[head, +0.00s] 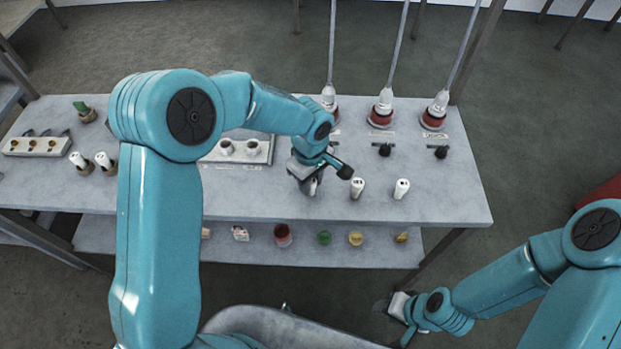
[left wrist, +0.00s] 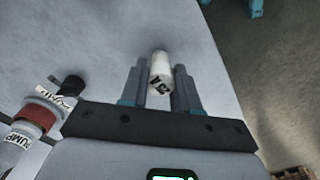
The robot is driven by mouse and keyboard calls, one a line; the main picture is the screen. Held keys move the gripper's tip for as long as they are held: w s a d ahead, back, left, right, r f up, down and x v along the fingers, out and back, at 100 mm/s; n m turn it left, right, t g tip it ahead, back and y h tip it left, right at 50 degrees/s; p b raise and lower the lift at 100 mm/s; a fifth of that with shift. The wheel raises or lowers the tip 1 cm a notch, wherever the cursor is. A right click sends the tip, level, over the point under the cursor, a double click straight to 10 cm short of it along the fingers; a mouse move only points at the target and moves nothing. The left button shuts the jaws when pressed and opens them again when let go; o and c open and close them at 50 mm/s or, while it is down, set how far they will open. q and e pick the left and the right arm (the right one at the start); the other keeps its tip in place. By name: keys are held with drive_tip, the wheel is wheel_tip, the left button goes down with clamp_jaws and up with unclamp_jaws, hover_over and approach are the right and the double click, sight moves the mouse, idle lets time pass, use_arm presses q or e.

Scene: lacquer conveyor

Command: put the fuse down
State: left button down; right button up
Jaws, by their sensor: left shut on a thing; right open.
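My left gripper (head: 311,186) is low over the front part of the grey table (head: 452,203), shut on a white fuse. In the left wrist view the fuse (left wrist: 160,69) is a white cylinder with black marking on its end, between the two fingers of the left gripper (left wrist: 160,84). In the head view the hand mostly hides it. I cannot tell whether its lower end touches the table. My right gripper (head: 393,317) is open and empty, low and in front of the table.
Two white fuses (head: 357,188) (head: 401,188) stand just right of my left gripper. Several red-and-white fittings on poles (head: 381,110) and black knobs (head: 441,153) lie behind. A panel (head: 240,150) and two more fuses (head: 104,161) are left. A lower shelf (head: 375,252) holds small items.

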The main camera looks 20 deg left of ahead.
use_arm(q)
drive_tip(key=shift+f, duration=0.1)
drive_tip(key=shift+f, duration=0.1)
drive_tip(key=c, duration=0.8)
unclamp_jaws()
drive_tip(key=shift+r, duration=0.45)
wheel_tip(320, 180, up, 12)
drive_tip(key=shift+f+b, duration=0.2)
drive_tip(key=shift+b, duration=0.55)
drive_tip(key=shift+s, duration=0.1)
